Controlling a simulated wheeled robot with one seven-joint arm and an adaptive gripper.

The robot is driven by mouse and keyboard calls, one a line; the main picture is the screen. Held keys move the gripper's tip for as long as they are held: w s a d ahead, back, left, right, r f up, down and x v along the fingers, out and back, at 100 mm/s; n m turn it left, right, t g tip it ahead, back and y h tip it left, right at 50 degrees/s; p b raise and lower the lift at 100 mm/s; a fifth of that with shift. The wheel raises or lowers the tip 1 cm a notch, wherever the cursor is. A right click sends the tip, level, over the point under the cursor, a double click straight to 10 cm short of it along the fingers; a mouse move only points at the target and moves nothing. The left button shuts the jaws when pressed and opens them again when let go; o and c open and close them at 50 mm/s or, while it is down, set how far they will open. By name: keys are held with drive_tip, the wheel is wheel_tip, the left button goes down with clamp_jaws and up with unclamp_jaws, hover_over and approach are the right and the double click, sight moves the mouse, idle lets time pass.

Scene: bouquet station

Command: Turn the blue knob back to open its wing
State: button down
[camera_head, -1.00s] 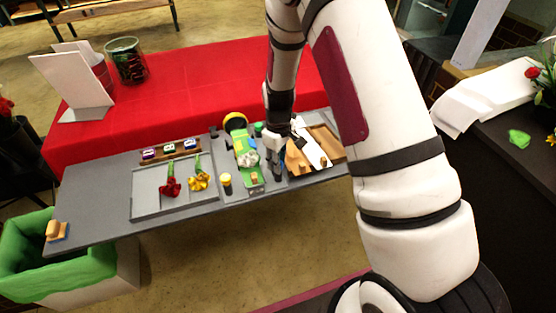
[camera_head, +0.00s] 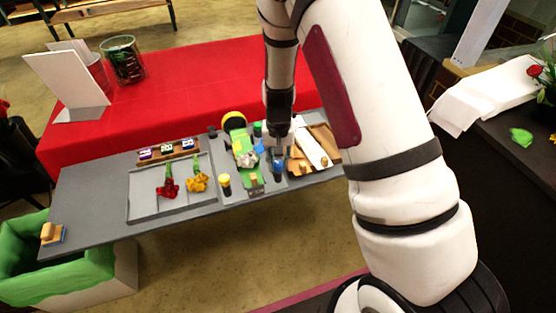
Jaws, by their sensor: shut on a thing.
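The blue knob (camera_head: 278,153) shows as a small patch of blue at the tip of my gripper (camera_head: 278,163), on the right side of the grey board. My gripper points down at it and is shut on it; the fingers and arm hide most of the knob. A small blue piece (camera_head: 259,148), apparently its wing, shows just left of the gripper, beside the whitish bundle (camera_head: 246,159) on the green holder (camera_head: 243,150). How far the wing is turned is too small to tell.
A yellow-topped knob (camera_head: 224,180) stands left of the holder, and a dark green knob (camera_head: 257,128) behind. A grey tray (camera_head: 143,203) holds red (camera_head: 168,188) and yellow flowers (camera_head: 198,182). A wooden tray (camera_head: 322,139) with white paper lies close right of my gripper.

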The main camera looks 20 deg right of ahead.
sight(278, 163)
drive_tip(key=m, duration=0.5)
idle(0.6)
drive_tip(key=c, duration=1.3)
unclamp_jaws()
wheel_tip(278, 163, up, 12)
drive_tip(key=shift+r, duration=0.1)
